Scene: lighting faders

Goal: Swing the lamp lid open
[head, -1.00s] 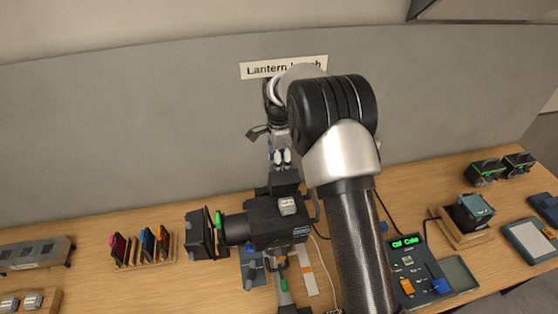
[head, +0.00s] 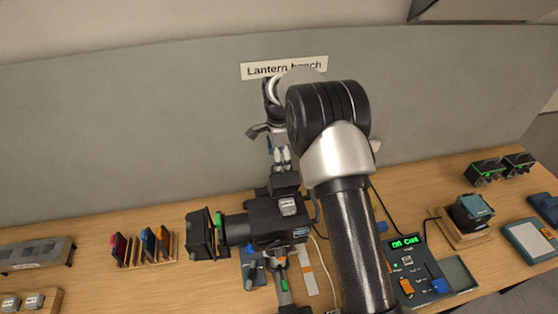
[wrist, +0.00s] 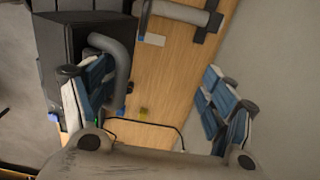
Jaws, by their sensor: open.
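The black lantern (head: 262,226) lies on the bench with its barrel and square front frame to the left. A dark box-like part (head: 284,183) stands at its back; I cannot tell for sure whether this is the lamp lid. My gripper (head: 281,160) points down just above that part, with its fingers apart. In the wrist view my gripper (wrist: 162,115) is open and empty, blue pads at left and right. A grey curved handle (wrist: 120,72) on the dark housing (wrist: 75,50) lies close beside the left finger; I cannot tell whether they touch.
The control panel with a green display (head: 408,242) is right of my arm. A rack of coloured filters (head: 145,248) stands left. A lamp in a wooden holder (head: 465,218) is at the right. The grey wall panel (head: 150,130) rises close behind the lantern.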

